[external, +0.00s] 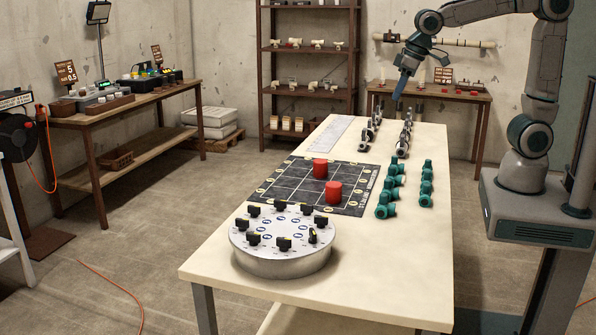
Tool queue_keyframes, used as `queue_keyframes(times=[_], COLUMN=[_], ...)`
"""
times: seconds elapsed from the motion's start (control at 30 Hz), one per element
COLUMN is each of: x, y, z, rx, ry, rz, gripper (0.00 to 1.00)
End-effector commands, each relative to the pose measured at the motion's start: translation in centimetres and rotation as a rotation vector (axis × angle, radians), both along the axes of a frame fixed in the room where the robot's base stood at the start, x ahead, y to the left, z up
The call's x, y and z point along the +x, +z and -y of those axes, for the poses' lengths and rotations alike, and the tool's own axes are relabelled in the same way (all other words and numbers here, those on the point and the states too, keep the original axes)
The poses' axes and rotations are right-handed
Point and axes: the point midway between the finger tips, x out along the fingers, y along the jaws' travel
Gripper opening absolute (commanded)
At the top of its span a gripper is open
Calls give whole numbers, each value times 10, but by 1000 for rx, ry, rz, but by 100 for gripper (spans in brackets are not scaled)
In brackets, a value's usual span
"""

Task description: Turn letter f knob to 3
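A round grey dial unit (283,262) sits at the near end of the long cream table (225,270). Several black knobs stand in a ring on its pale top, with blue marks inside the ring. The letters are too small to read, so I cannot tell which knob is f or where it points. One knob (313,236) at the right is turned differently from its neighbours. My gripper (400,88) is in the air over the far end of the table, well away from the dial unit. Its fingers are too small to tell open or shut.
A black grid mat (285,188) with two red cylinders (333,192) lies behind the dial unit. Teal pipe fittings (386,205) stand to its right, and grey metal fittings (403,140) stand farther back. The table's front right is bare.

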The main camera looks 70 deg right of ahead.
Motion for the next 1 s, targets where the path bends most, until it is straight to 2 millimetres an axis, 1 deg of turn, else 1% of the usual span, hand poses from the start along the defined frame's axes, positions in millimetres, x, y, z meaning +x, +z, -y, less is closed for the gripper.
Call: queue_keyframes(times=[0.03,0.1,0.17,0.2,0.37,0.4,0.47,0.5,0.6,0.7,0.8,0.9,1.0], x=[20,45,65,78,127,139,154,164,184,198,207,211,213], y=[-8,-14,-20,-25,-50,-58,-71,-80,-102,-121,-134,-141,-146], z=[-12,-28,-43,-53,-98,-110,-130,-143,-175,-201,-220,-230,-233], rx=[-1,-2,-2,-2,-8,-10,-12,-14,-18,-23,-25,-25,-25], ry=[4,2,2,0,-1,-3,-2,1,2,4,6,7,7], rz=[-3,-1,1,2,11,14,18,22,31,40,48,52,53], gripper=[33,33,33,33,33,33,33,33,33,33,33,33,33])
